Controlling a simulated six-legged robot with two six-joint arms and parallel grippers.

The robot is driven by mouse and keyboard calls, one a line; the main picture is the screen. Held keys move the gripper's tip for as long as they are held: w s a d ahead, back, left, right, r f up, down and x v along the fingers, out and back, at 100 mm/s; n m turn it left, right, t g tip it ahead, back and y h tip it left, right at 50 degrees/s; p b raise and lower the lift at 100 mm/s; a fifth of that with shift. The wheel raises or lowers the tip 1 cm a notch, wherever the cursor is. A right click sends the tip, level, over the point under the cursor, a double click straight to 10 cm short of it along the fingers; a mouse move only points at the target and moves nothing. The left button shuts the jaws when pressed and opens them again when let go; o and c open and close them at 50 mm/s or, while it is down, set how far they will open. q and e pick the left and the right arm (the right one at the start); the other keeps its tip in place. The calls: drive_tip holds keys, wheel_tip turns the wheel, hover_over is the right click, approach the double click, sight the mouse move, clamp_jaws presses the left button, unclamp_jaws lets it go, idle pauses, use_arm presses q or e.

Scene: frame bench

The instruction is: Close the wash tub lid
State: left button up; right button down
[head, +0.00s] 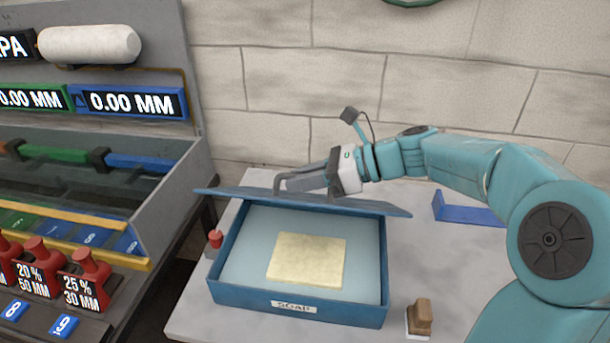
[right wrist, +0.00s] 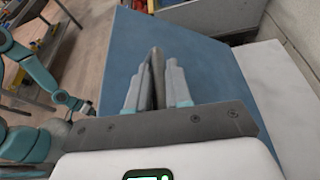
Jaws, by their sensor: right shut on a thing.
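The wash tub (head: 230,292) is a blue box labelled SOAP on a pale bench, with pale liquid and a cream block (head: 306,260) inside. Its blue lid (head: 375,208) is raised at the back, seen nearly edge-on in the head view and leaving the tub open. It fills much of the right wrist view (right wrist: 205,60). My right gripper (head: 300,184) is above the lid, shut on a dark grey bar that looks like the lid's handle (right wrist: 157,75). The fingers hide part of the bar. My left gripper is not in the head view.
A small red knob (head: 215,239) stands left of the tub. A wooden-handled brush (head: 419,318) lies at its front right, and a blue bracket (head: 465,212) lies behind on the right. A grey rack (head: 165,190) with red clamps stands at left. A brick wall is behind.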

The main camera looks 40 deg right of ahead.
drive_tip(key=s+a+f+n+h+b, duration=0.1)
drive_tip(key=a+f+b, duration=0.1)
drive_tip(key=f+b, duration=0.2)
drive_tip(key=s+a+f+n+t+b, duration=0.1)
drive_tip(key=s+f+n+b, duration=0.1)
drive_tip(key=f+b, duration=0.3)
drive_tip(key=s+a+f+n+t+h+b, duration=0.1)
drive_tip(key=f+b, duration=0.3)
drive_tip(key=b, duration=0.5)
drive_tip(key=shift+s+a+f+n+h, duration=0.15)
drive_tip(key=shift+s+a+n, duration=0.1)
drive_tip(key=shift+a, duration=0.15)
drive_tip(key=shift+s+a+f+n+h, duration=0.15)
drive_tip(key=shift+a+n, duration=0.1)
drive_tip(key=shift+a, duration=0.15)
drive_tip(key=shift+f+t+b, duration=0.25)
drive_tip(key=shift+t+b, duration=0.05)
drive_tip(key=shift+b, duration=0.25)
drive_tip(key=shift+a, duration=0.1)
drive_tip(key=shift+f, duration=0.2)
drive_tip(key=c, duration=1.4)
unclamp_jaws()
drive_tip(key=shift+s, duration=0.15)
drive_tip(key=shift+r, duration=0.1)
drive_tip(key=shift+r, duration=0.1)
